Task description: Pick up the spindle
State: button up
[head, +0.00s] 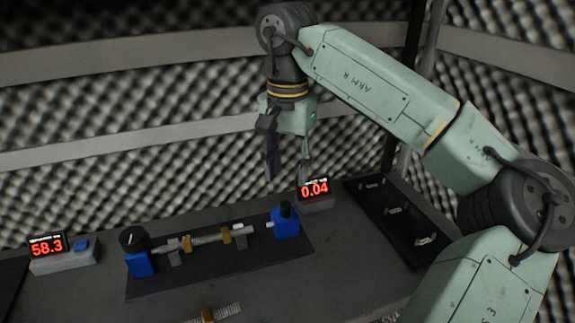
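A long grey spindle with gold collars (208,238) lies level across two grey supports on a dark plate, between two blue blocks. Another grey ribbed piece with a gold collar (228,311) lies at the bottom edge of the head view, partly cut off; I cannot tell if it is also a spindle. My gripper (287,174) hangs pointing down above the back of the bench, behind and to the right of the supported spindle. Its fingers are apart, with nothing visible between them. It touches neither piece.
The blue blocks (141,263) and (286,225) carry black knobs. A display reading 58.3 (47,246) stands at left, and one reading 0.04 (314,189) near my gripper. A dark tray (392,238) with small metal parts lies at right. Foam walls close off the back.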

aim_at(188, 244)
jog(key=k, duration=1)
